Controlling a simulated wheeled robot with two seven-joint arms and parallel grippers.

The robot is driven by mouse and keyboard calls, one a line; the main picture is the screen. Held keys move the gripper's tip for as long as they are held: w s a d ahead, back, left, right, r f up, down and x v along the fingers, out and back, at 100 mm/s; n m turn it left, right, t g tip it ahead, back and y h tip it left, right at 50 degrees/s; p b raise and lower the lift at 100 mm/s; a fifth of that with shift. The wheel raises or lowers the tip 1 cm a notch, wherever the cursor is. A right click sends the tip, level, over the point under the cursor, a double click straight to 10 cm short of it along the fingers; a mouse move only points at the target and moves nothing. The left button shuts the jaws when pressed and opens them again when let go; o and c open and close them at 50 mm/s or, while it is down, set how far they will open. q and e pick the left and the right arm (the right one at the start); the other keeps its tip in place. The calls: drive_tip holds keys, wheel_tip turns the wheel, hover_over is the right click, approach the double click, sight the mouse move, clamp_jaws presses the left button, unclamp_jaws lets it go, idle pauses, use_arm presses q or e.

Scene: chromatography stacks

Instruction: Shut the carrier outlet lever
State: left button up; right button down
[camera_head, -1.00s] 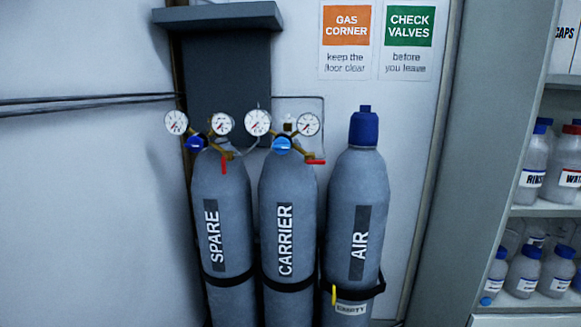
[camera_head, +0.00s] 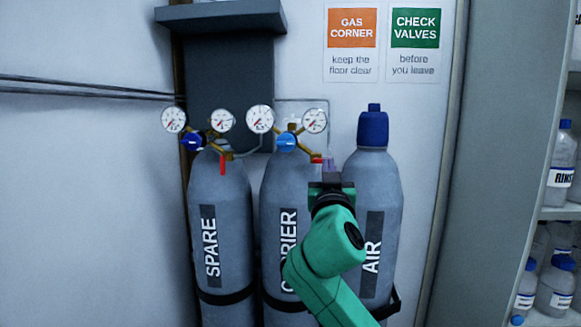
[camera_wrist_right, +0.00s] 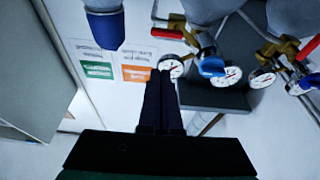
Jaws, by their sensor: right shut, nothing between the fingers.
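The carrier cylinder (camera_head: 272,205) stands in the middle of three grey cylinders. Its regulator has two gauges, a blue knob (camera_head: 286,141) and a red outlet lever (camera_head: 316,158), which lies roughly sideways. The lever also shows in the right wrist view (camera_wrist_right: 168,33), above the fingertips and apart from them in the picture. My right gripper (camera_head: 328,170) is shut and empty, just right of the lever, in front of the gap between the carrier and air cylinders. Its closed fingers also show in the wrist view (camera_wrist_right: 161,85). My left gripper is out of view.
The spare cylinder (camera_head: 222,195) stands at left, its red lever (camera_head: 222,164) pointing down. The blue-capped air cylinder (camera_head: 374,185) stands at right, partly behind my arm. A shelf (camera_head: 562,212) with bottles is at far right. The left wall area is open.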

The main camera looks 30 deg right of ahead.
drive_tip(key=shift+s+a+r+h, duration=0.3)
drive_tip(key=shift+s+r, duration=0.2)
drive_tip(key=shift+r, duration=0.15)
drive_tip(key=shift+d, duration=0.1)
drive_tip(key=r+p+x, duration=0.1)
drive_tip(key=p+x, duration=0.4)
drive_tip(key=x, duration=0.5)
wheel_tip(320, 180, down, 5)
drive_tip(key=shift+f, duration=0.1)
